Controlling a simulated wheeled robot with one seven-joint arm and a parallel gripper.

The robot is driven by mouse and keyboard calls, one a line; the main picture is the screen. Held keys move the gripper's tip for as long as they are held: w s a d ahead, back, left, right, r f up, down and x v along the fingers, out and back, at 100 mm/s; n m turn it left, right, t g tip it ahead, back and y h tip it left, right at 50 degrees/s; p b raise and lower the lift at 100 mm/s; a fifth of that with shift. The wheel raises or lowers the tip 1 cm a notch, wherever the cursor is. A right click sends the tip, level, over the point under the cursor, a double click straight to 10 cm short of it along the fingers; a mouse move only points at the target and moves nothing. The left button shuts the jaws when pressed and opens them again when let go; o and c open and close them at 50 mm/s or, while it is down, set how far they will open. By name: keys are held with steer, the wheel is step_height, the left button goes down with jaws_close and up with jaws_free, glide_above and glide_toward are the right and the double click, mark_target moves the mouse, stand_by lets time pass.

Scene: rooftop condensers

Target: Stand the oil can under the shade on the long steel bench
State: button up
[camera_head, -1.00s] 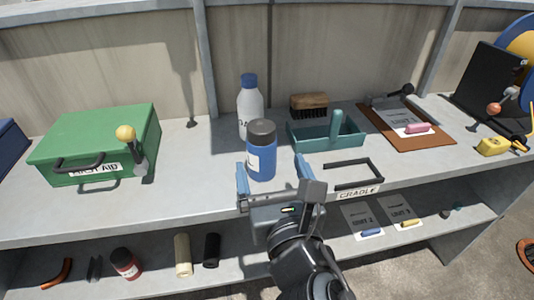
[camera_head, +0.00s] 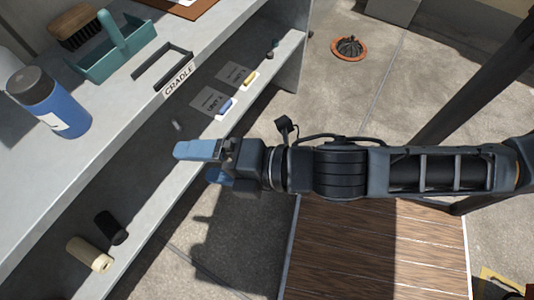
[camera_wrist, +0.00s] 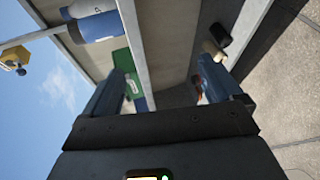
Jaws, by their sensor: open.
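No oil can can be picked out for sure. A blue cylinder with a dark lid and white label (camera_head: 47,100) stands upright on the long grey bench (camera_head: 110,135), at the left of the head view. The wrist view shows a blue-and-white cylinder (camera_wrist: 98,24) on the bench. My gripper (camera_head: 208,162) is open and empty, beside the bench's front edge, apart from the cylinder. In the wrist view its two fingers (camera_wrist: 160,85) stand wide apart with nothing held. The shade cannot be identified.
A teal caddy (camera_head: 112,50), a brush (camera_head: 76,27) and a cradle frame (camera_head: 162,66) are on the bench top. The lower shelf holds a cream cylinder (camera_head: 88,254), a black one (camera_head: 110,227) and cards (camera_head: 210,100). A wooden slatted surface (camera_head: 380,250) lies below my arm.

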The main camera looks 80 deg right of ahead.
steer(key=s+r+m, duration=0.2)
steer(key=s+m, duration=0.5)
steer(key=m, duration=0.2)
steer(key=s+d+r+m, duration=0.1)
steer(key=s+m, duration=0.6)
steer(key=m, duration=0.2)
steer(key=shift+s+d+r+m+h, duration=0.15)
steer(key=shift+d+r+m+h, duration=0.15)
steer(key=shift+r+m, duration=0.1)
step_height(320, 180, up, 5)
steer(key=p, duration=0.5)
